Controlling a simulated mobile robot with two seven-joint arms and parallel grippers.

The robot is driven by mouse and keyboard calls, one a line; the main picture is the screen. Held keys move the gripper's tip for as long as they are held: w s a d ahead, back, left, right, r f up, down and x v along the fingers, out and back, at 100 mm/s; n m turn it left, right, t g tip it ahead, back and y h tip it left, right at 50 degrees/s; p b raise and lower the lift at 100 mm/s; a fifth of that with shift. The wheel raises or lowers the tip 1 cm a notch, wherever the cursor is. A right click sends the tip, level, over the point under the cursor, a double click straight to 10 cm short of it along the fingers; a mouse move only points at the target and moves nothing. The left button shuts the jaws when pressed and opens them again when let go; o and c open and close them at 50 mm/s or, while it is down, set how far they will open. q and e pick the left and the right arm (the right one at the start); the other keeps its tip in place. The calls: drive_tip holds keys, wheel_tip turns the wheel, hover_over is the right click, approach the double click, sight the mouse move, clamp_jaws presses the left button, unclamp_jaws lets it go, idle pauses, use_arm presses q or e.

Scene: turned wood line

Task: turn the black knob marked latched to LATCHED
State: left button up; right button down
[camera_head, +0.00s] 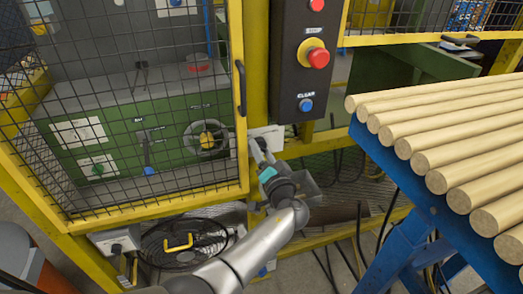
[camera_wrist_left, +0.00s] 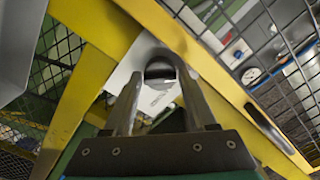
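The white plate (camera_head: 268,137) sits on the yellow frame beside the mesh door. In the left wrist view, a dark round knob (camera_wrist_left: 160,70) sits on this plate (camera_wrist_left: 152,98), with small unreadable print below it. My left gripper (camera_head: 261,150) is at the plate, its fingers pointing at it. In the left wrist view, the fingers of my left gripper (camera_wrist_left: 160,90) stand apart, one on each side of the knob. I cannot tell whether they touch it. The knob's pointer and its setting cannot be made out. My right gripper is in neither view.
A mesh door with a black handle (camera_head: 240,88) is just left of the plate. A black button box (camera_head: 302,65) with a red stop button (camera_head: 318,58) hangs above. A blue rack (camera_head: 392,165) with several wooden rods stands to the right. Cables hang below.

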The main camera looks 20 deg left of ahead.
use_arm(q)
drive_tip(key=c, duration=0.6)
clamp_jaws()
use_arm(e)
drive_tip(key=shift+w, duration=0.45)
